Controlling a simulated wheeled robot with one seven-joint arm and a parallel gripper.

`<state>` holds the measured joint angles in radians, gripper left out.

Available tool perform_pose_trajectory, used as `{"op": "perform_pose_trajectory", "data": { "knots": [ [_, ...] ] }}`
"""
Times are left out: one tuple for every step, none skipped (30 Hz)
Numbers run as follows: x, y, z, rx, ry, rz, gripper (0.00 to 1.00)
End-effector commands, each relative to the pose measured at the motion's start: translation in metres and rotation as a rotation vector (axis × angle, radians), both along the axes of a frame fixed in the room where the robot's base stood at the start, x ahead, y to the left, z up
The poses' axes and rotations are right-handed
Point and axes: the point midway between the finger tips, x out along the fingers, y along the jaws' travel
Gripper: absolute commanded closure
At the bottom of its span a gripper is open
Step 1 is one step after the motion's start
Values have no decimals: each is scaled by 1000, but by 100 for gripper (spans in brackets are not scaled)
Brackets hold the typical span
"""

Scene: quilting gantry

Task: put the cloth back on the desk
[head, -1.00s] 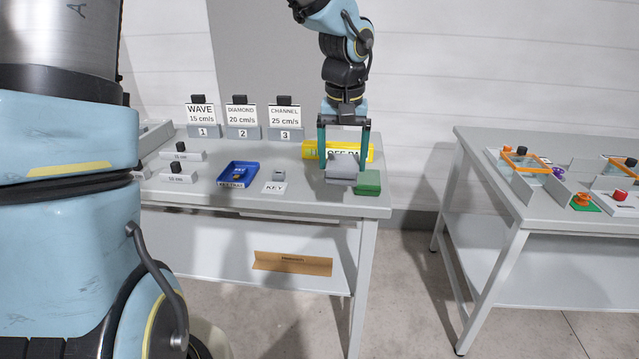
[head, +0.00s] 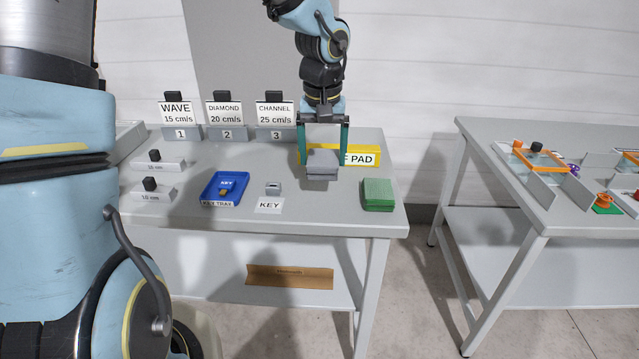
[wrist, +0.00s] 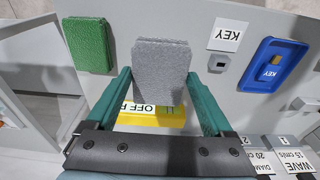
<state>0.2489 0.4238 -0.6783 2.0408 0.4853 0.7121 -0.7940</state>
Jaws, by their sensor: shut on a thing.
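The cloth (head: 322,165) is a grey folded block in the head view, near the desk's right end. My gripper (head: 323,157) points down and is shut on the cloth, with one green finger on either side. In the wrist view the cloth (wrist: 161,72) lies between the fingertips of my gripper (wrist: 157,78). I cannot tell whether its underside touches the desk (head: 330,212). The cloth partly hides the yellow "OFF PAD" sign behind it.
A green block (head: 378,194) lies right of the cloth, apart from it. The yellow sign (head: 361,157) stands behind. A small grey key block (head: 273,188) with its label and the blue key tray (head: 224,188) are to the left. A second table (head: 535,215) stands across a gap at right.

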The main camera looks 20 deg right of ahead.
Motion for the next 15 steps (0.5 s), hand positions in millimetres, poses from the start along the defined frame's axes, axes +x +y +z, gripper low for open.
{"op": "perform_pose_trajectory", "data": {
  "knots": [
    [-1, 0, -10, 3, 4, -2, 58],
    [-1, 0, -15, 3, 3, -2, 58],
    [-1, 0, -21, 3, 3, -2, 58],
    [-1, 0, -25, 2, 4, -1, 58],
    [0, 0, -28, 1, 3, 0, 58],
    [0, 0, -31, 1, 0, -1, 58],
    [0, 0, -33, 1, 0, 0, 58],
    [0, 0, -36, 2, 1, 0, 58],
    [0, 0, -41, 2, 1, -1, 58],
    [-1, 0, -45, 1, 2, -2, 58],
    [-1, 0, -49, 0, 3, -1, 58],
    [-1, 0, -55, 3, 3, -2, 58],
    [-1, 0, -60, 2, 2, -1, 58],
    [0, 0, -63, 2, 1, -2, 58],
    [-1, 0, -67, 2, 2, 0, 58]
  ]
}}
